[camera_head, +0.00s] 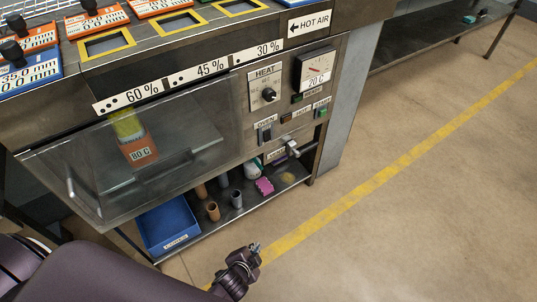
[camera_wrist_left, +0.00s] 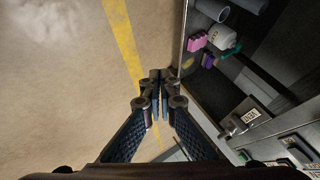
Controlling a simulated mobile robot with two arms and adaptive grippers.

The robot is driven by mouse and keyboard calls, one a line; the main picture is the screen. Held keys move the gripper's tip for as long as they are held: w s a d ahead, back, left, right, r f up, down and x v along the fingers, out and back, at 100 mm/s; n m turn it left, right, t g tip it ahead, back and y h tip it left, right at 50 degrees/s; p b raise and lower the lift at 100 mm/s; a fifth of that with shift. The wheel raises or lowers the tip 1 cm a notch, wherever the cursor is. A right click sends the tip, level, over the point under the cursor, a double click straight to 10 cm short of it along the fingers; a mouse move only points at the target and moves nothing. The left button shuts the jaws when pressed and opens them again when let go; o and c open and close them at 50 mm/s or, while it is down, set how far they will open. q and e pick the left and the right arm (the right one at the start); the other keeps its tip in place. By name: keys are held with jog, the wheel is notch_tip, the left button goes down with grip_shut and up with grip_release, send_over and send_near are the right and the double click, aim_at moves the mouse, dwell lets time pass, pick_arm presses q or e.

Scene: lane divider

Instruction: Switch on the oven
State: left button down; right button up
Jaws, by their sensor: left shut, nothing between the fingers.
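The oven (camera_head: 165,135) stands at the left, its glass door closed over an orange block marked "80 C". Its control panel carries a HEAT knob (camera_head: 269,95), a gauge (camera_head: 316,70) reading about 20 C, a dark switch (camera_head: 265,135) under a small label, and a green button (camera_head: 321,113). A metal lever (camera_head: 291,148) sticks out below. My left gripper (camera_head: 256,247) is shut and empty, low over the floor and clear of the panel. In the left wrist view its fingertips (camera_wrist_left: 160,78) meet; a panel label (camera_wrist_left: 251,114) is at lower right. My right gripper is out of view.
A lower shelf under the oven holds a blue bin (camera_head: 168,225), several cups and a pink block (camera_head: 264,186). Open floor with a yellow line (camera_head: 390,170) lies to the right.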

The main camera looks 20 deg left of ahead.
aim_at(271, 139)
pick_arm(q)
jog(key=w+r+m+t+b, duration=0.2)
jog(key=w+r+b, duration=0.1)
jog(key=r, duration=0.4)
jog(key=w+r+m+t+y+b, duration=0.1)
jog(key=w+r+m+t+b, duration=0.1)
jog(key=w+r, duration=0.4)
jog(key=w+r+m+t+b, duration=0.2)
jog(key=w+r+t+b, duration=0.2)
jog(key=r, duration=0.6)
jog(key=shift+w+d+r+y+b, duration=0.15)
jog(key=shift+w+y+b, duration=0.25)
jog(key=shift+w, duration=0.1)
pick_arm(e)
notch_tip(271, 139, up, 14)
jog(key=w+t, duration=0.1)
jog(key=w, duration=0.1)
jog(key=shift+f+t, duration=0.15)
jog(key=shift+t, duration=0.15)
